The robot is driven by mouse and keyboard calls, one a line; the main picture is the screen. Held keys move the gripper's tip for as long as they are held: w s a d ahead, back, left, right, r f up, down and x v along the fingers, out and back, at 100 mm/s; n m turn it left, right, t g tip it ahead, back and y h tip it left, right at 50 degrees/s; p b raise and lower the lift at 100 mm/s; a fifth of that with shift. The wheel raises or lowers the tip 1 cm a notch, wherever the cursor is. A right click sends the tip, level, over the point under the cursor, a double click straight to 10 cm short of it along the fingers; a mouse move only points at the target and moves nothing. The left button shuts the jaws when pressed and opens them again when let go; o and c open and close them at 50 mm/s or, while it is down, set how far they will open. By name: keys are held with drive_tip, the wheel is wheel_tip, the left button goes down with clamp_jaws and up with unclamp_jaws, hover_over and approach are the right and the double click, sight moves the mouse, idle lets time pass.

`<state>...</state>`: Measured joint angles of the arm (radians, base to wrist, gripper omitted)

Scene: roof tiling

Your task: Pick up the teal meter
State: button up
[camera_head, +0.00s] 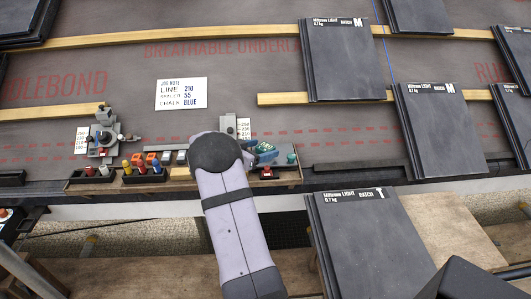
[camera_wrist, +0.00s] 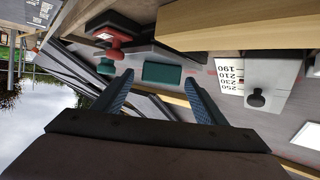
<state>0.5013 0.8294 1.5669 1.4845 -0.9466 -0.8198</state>
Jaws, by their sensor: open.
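The teal meter shows in the wrist view as a small teal block (camera_wrist: 162,73). It lies beyond and between my gripper's two blue fingers (camera_wrist: 158,98), with a gap on both sides. My gripper is open and holds nothing. In the head view my gripper (camera_head: 264,154) is low over the right part of the tool board, its fingers pointing right. The meter is hard to tell apart from the fingers there.
A red-based tool (camera_wrist: 112,40) and a small teal knob (camera_wrist: 106,67) sit close to the meter. A grey gauge with a number scale (camera_wrist: 268,80) stands on the other side. Slate stacks (camera_head: 345,62) lie to the right, and a job note (camera_head: 181,93) lies behind.

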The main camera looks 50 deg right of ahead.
drive_tip(key=shift+x, duration=0.95)
drive_tip(key=c, duration=1.3)
